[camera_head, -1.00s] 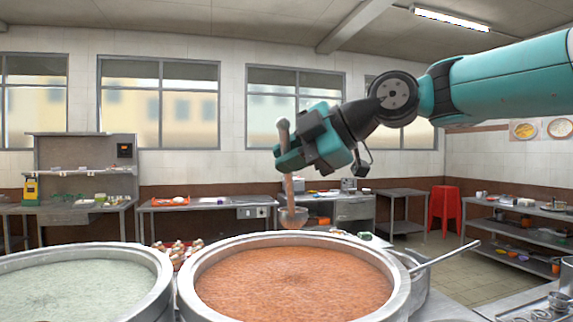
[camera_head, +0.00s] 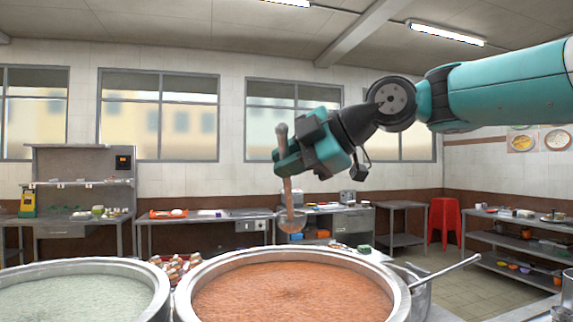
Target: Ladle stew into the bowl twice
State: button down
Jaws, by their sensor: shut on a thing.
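A large metal stockpot (camera_head: 198,273) holds orange-red stew (camera_head: 292,290) at the bottom centre. My gripper (camera_head: 287,165) is above the far side of this pot. It is shut on the handle of a ladle (camera_head: 287,190), whose top end sticks up above the jaws. The ladle hangs nearly upright. Its bowl (camera_head: 292,222) is clear of the stew, above the pot's far rim. I cannot tell what is inside the ladle's bowl. The bowl that the task names cannot be made out.
A second stockpot (camera_head: 158,282) with pale green contents stands close at left. Another handle (camera_head: 448,273) slants up at the stew pot's right. Behind are a crate of small items (camera_head: 178,266), work tables, a red stool (camera_head: 444,222) and a shelf rack (camera_head: 515,238).

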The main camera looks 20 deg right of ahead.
jog(key=shift+r+p, duration=1.65)
jog(key=shift+r, duration=1)
jog(key=shift+a+f, duration=0.1)
